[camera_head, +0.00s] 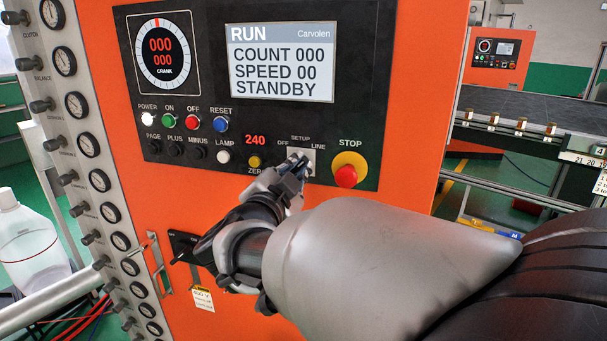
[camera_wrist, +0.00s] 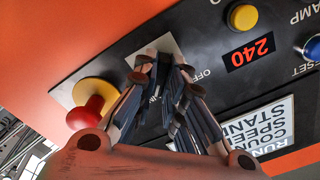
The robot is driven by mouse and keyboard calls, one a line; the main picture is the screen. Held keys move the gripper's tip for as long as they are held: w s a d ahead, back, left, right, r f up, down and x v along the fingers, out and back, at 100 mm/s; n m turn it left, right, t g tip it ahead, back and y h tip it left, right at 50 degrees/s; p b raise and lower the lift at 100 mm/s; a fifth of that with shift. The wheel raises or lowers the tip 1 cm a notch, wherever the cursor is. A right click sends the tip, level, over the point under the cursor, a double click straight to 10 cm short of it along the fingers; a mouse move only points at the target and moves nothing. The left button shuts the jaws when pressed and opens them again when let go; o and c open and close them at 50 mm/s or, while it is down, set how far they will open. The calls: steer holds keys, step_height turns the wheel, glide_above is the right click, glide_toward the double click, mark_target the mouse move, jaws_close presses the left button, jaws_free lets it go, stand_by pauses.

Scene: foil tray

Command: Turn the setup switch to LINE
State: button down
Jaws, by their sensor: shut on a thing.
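The setup switch (camera_head: 310,159) sits on a small pale plate on the black control panel, with OFF to its left, SETUP above and LINE to its right. My gripper (camera_head: 297,168) reaches up to it from below and is shut on its knob. In the wrist view, which is upside down, the fingertips (camera_wrist: 164,70) close in front of the switch plate (camera_wrist: 151,53). The fingers hide most of the knob, so I cannot tell which way it points. The screen (camera_head: 280,62) reads RUN, COUNT 000, SPEED 00, STANDBY.
The red STOP button (camera_head: 346,176) on its yellow base stands out close right of the switch. The yellow ZERO button (camera_head: 254,162) and red 240 readout (camera_head: 255,140) are close left. A column of gauges (camera_head: 83,105) runs down the left.

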stand_by(0.6)
steer(key=c, duration=1.7)
jaws_free()
steer(key=shift+o, duration=0.2)
steer(key=v, duration=1.2)
